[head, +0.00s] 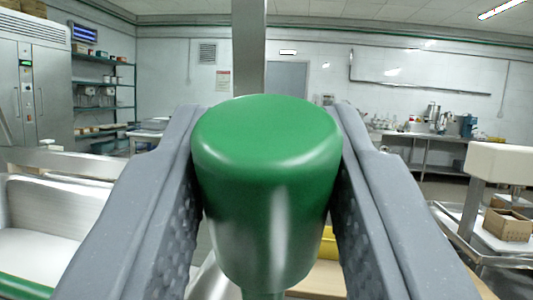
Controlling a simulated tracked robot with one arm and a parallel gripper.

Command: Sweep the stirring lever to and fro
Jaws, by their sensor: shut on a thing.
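A large green knob (266,190) with a rounded, slightly tapered body fills the middle of the head view. It looks like the handle end of the stirring lever. My gripper (266,180) has its two grey textured fingers on the left and right sides of the knob, touching it, shut on it. A short piece of green stem shows just below the knob at the bottom edge. The rest of the lever is hidden beneath the knob.
A pale trough or hopper with a metal rim (60,163) is at the lower left. A metal post (249,50) rises behind the knob. At the right stand a white-topped machine (500,162) and a cardboard box (508,225). Shelves (104,95) and a counter (430,139) line the back.

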